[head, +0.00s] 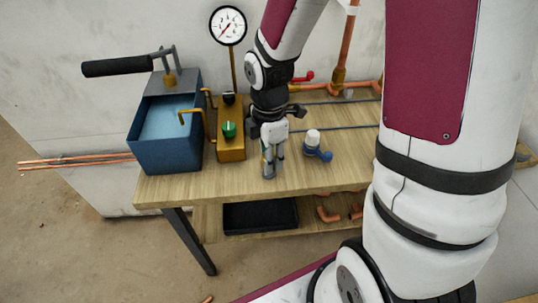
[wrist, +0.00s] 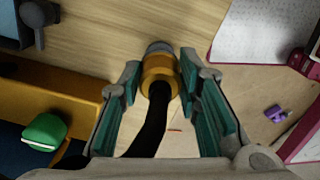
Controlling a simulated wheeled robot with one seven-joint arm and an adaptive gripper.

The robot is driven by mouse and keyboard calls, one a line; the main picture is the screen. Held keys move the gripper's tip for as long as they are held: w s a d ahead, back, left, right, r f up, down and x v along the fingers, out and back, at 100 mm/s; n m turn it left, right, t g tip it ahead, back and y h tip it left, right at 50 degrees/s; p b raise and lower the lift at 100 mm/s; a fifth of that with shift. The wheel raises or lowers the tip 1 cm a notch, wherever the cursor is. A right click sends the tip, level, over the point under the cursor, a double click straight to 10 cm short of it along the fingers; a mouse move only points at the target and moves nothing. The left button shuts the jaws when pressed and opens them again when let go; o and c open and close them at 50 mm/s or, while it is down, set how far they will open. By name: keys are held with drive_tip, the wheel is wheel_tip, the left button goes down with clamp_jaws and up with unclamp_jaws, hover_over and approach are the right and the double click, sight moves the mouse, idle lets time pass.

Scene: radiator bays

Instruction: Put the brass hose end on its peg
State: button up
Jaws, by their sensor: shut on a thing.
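My gripper (head: 268,168) hangs over the front edge of the workbench, right of the mustard block. In the wrist view its teal-padded fingers (wrist: 162,82) are shut on the brass hose end (wrist: 160,72), a brass collar with a grey tip. A black hose (wrist: 150,125) runs from it back between the fingers. In the head view the hose end is hard to make out at the fingertips. I cannot pick out the peg with certainty; bent brass rods (head: 190,112) stick out between the blue tank and the block.
The blue tank (head: 168,150) with a black-gripped lever and the mustard block (head: 231,140) with a green knob and gauge (head: 228,26) stand left. A white-and-blue part (head: 313,140) lies right of my gripper. Copper pipework (head: 340,80) runs behind. A black tray (head: 260,216) sits below.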

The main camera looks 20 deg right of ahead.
drive_tip(key=shift+f+b, duration=0.5)
drive_tip(key=shift+f, duration=0.4)
drive_tip(key=o, duration=1)
wheel_tip(320, 180, up, 12)
drive_tip(key=shift+r, duration=0.1)
drive_tip(key=s+r+m+t+p, duration=0.1)
drive_tip(key=s+r+m+p, duration=0.1)
drive_tip(key=s+r+m, duration=0.3)
drive_tip(key=s+r+m+t+p, duration=0.1)
drive_tip(key=s+r+m, duration=0.4)
drive_tip(key=s+m, duration=0.2)
drive_tip(key=s+r+m+t+p, duration=0.2)
drive_tip(key=s+r+m, duration=0.3)
drive_tip(key=s+m, duration=0.1)
drive_tip(key=shift+s+d+r+p, duration=0.1)
drive_tip(key=shift+s+r+p, duration=0.05)
drive_tip(key=shift+r+p, duration=0.2)
